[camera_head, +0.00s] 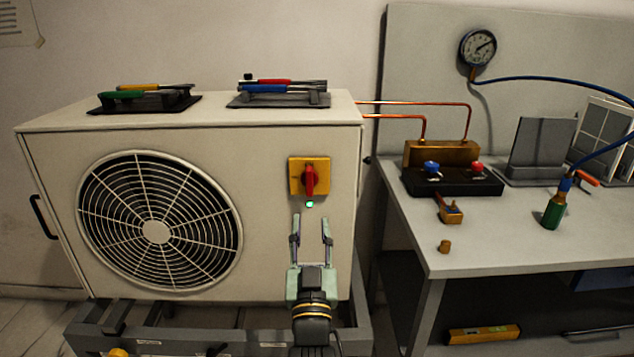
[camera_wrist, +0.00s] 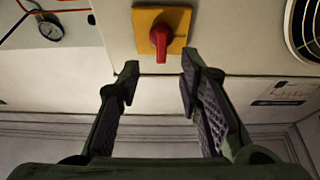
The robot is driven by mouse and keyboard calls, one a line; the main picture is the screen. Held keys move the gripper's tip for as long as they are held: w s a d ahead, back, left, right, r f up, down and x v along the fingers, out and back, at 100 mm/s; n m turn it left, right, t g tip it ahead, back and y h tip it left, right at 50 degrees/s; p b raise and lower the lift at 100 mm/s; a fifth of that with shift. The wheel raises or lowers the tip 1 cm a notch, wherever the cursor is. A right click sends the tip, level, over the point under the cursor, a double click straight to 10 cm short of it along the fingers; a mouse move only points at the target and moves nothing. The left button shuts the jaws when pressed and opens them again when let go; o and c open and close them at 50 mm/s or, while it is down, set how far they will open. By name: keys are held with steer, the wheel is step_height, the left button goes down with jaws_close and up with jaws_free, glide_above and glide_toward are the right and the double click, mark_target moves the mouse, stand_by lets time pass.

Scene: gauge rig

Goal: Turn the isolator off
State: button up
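The isolator is a red rotary handle (camera_head: 309,180) on a yellow square plate (camera_head: 296,177), on the front of the white outdoor unit near its right edge. The handle stands upright in the head view, and a small green light (camera_head: 310,204) glows just below it. In the wrist view the red handle (camera_wrist: 161,42) and yellow plate (camera_wrist: 178,20) lie beyond my fingertips. My gripper (camera_head: 311,222) is open and empty, below the isolator in the head view, with its fingers apart and pointing toward it. It does not touch the handle.
The white unit (camera_head: 270,225) has a round fan grille (camera_head: 156,222) left of the isolator. Tool trays lie on its top. A bench (camera_head: 490,250) at right holds a manifold (camera_head: 452,180), a green bottle (camera_head: 554,211) and small brass parts. A pressure gauge (camera_head: 478,47) hangs behind.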

mark_target(310, 187)
steer(key=p+x, duration=0.3)
steer(key=x, duration=0.7)
steer(key=shift+w+a+r, duration=0.15)
steer(key=shift+w+r, duration=0.05)
steer(key=shift+r, duration=0.05)
steer(key=shift+c, duration=0.5)
jaws_close()
